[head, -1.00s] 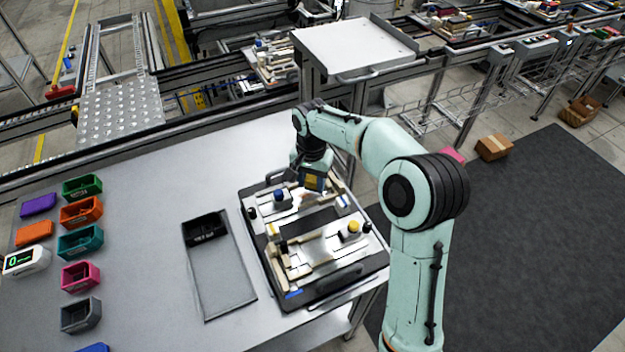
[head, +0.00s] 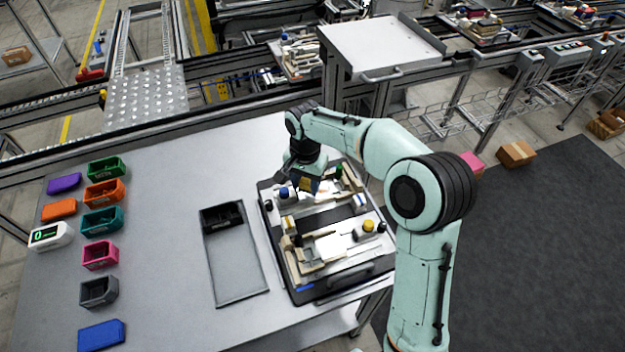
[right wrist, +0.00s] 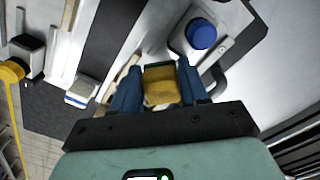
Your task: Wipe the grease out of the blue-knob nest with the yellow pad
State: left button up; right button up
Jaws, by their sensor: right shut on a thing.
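My right gripper (head: 304,188) is over the far left part of the pallet (head: 337,292), close to the blue knob (head: 284,192). In the right wrist view the blue fingers of the right gripper (right wrist: 160,88) are shut on the yellow pad (right wrist: 160,84). The blue knob (right wrist: 201,34) is just above and to the right of the pad there, on a pale metal block. The fingers and pad hide part of the blue-knob nest. I cannot make out any grease, nor whether the pad touches the nest. My left gripper is not in view.
A yellow knob (head: 368,226) marks the near nest and a green knob (head: 338,172) stands at the far edge. A grey tray (head: 238,272) with a black bin (head: 222,216) lies left of the pallet. Coloured bins stand farther left; the table between is clear.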

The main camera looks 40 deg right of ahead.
aim_at(307, 182)
jog(key=shift+d+r, duration=0.1)
jog(key=shift+r, duration=0.4)
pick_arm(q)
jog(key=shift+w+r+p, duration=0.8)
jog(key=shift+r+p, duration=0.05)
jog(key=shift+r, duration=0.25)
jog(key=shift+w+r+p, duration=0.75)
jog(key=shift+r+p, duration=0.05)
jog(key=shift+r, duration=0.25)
pick_arm(e)
jog(key=shift+r, duration=2.55)
jog(key=shift+s+r, duration=0.1)
jog(key=shift+r, duration=0.3)
jog(key=shift+r+p, duration=0.85)
jog(key=shift+r, duration=0.25)
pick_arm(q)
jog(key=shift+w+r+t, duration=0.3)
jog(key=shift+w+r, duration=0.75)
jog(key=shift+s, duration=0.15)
